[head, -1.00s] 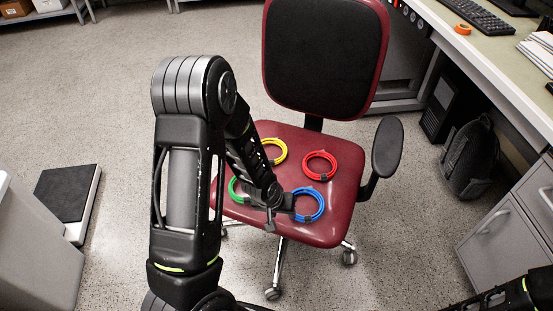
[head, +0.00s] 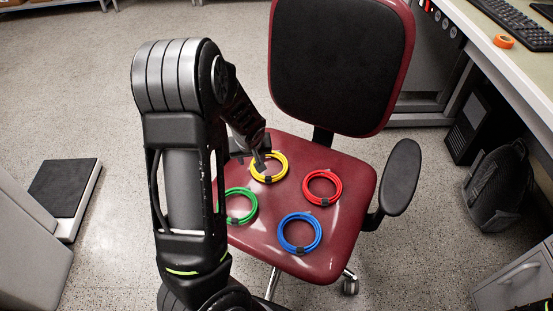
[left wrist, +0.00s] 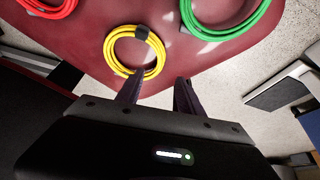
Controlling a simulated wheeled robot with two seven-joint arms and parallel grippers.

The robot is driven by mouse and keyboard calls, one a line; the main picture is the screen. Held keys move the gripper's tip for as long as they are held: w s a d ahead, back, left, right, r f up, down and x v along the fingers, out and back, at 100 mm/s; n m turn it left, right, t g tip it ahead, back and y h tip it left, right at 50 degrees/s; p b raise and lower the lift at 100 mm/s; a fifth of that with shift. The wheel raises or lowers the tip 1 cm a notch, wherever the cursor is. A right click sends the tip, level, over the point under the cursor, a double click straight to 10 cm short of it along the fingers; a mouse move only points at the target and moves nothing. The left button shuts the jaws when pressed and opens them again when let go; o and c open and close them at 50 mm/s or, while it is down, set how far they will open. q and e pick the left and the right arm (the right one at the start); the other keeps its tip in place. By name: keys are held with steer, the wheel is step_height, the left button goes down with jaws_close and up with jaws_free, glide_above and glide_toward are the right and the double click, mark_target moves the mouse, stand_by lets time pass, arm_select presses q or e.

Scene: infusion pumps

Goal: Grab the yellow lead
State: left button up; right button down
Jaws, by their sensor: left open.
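The yellow lead (head: 283,165) is a coiled ring lying flat on the red chair seat, towards the backrest. It also shows in the left wrist view (left wrist: 110,50), with a dark tie on its band. My left gripper (head: 252,160) is open and empty at the left side of the yellow ring. In the left wrist view the fingers (left wrist: 158,84) point at the ring, one finger overlapping its near edge and the other beside it. I cannot tell whether they touch it. My right gripper is not in view.
A green coil (head: 252,207), a blue coil (head: 282,233) and a red coil (head: 338,190) lie on the same seat (head: 263,240). The black backrest (head: 340,60) rises behind, and an armrest (head: 400,177) stands at the right. A desk (head: 500,65) is further right.

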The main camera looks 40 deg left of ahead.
mark_target(253, 167)
arm_select(q)
steer(key=shift+s, duration=0.15)
steer(key=shift+x, duration=1.3)
steer(key=b+x, duration=0.1)
steer(key=x, duration=0.4)
steer(key=shift+f, duration=0.15)
jaws_close()
stand_by(0.3)
